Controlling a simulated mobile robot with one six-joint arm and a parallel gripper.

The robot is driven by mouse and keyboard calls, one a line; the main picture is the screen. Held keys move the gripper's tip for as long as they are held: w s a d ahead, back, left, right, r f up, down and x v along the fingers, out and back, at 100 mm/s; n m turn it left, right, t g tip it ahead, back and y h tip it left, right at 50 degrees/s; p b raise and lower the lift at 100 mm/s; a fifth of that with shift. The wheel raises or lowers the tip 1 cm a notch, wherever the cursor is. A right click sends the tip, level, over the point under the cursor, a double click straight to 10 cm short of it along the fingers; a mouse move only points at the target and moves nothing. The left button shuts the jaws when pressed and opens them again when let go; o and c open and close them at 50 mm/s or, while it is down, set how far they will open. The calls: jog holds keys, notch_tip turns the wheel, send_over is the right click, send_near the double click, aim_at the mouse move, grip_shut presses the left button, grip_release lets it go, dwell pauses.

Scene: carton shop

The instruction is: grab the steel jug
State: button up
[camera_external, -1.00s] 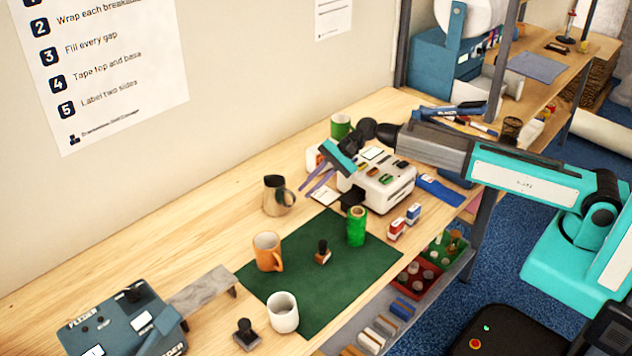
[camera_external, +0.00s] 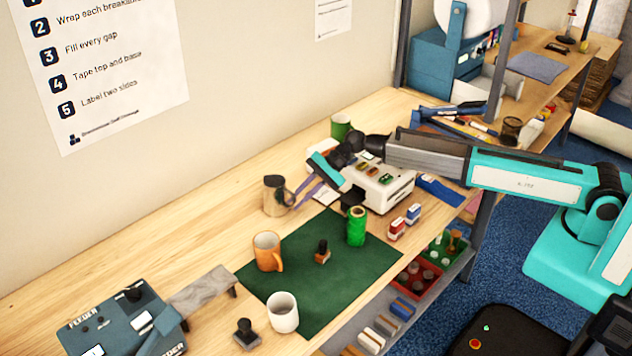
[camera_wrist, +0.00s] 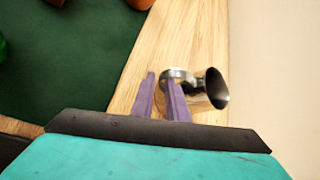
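The steel jug (camera_external: 273,198) stands upright on the wooden bench, behind the green mat, with its handle towards my gripper. In the wrist view the jug (camera_wrist: 215,90) shows its dark open mouth to the right, with its handle beside my fingers. My gripper (camera_external: 301,203) is open, its two purple fingers right of the jug. In the wrist view my gripper (camera_wrist: 160,82) has a gap between its fingers. The right finger overlaps the handle; I cannot tell whether it touches it or goes through the loop.
An orange mug (camera_external: 267,253), a white mug (camera_external: 283,313), a green roll (camera_external: 356,227) and a stamp (camera_external: 322,252) are on or by the green mat (camera_external: 310,285). A white device (camera_external: 385,187) stands right of my gripper. The bench left of the jug is clear.

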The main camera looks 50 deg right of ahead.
dwell(0.3)
grip_shut()
jog(key=shift+r, duration=0.35)
dwell(1.5)
notch_tip(320, 180, up, 9)
jog(key=b, duration=0.2)
jog(key=shift+b, duration=0.3)
dwell(0.7)
jog(key=shift+r, duration=0.2)
jog(key=shift+r, duration=0.15)
dwell(0.6)
